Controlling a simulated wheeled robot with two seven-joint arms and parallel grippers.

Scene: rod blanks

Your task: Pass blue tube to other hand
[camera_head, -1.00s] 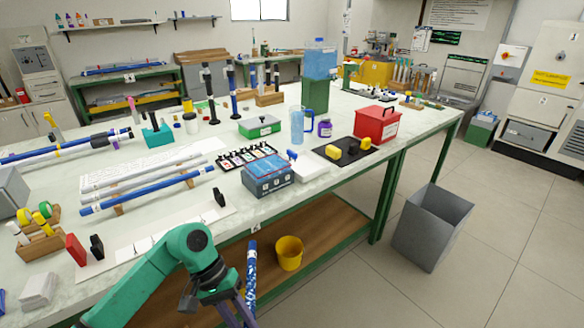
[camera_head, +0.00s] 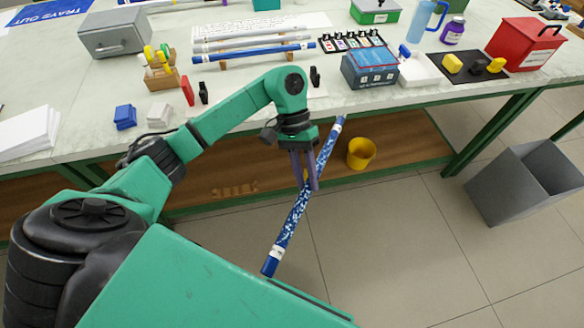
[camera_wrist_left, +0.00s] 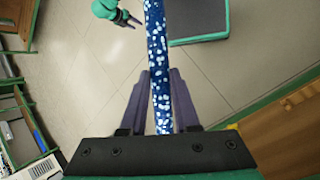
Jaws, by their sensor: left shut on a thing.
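The blue tube (camera_head: 290,222) is long and thin, with white speckles and a pale band near each end. It hangs tilted in the air in front of the table, its upper end to the right. My left gripper (camera_head: 308,187) is shut on it around its middle. In the left wrist view the tube (camera_wrist_left: 157,50) runs up between the two purple fingers of this gripper (camera_wrist_left: 160,76). A green arm end with small dark fingers, apparently my right gripper (camera_wrist_left: 127,19), shows at the top of that view, apart from the tube. Its opening is too small to judge.
The pale table (camera_head: 425,85) stands behind the tube, with a lower wooden shelf. A yellow bucket (camera_head: 361,153) is on that shelf, right of the tube. A grey bin (camera_head: 525,185) stands on the floor at right. The floor between is clear.

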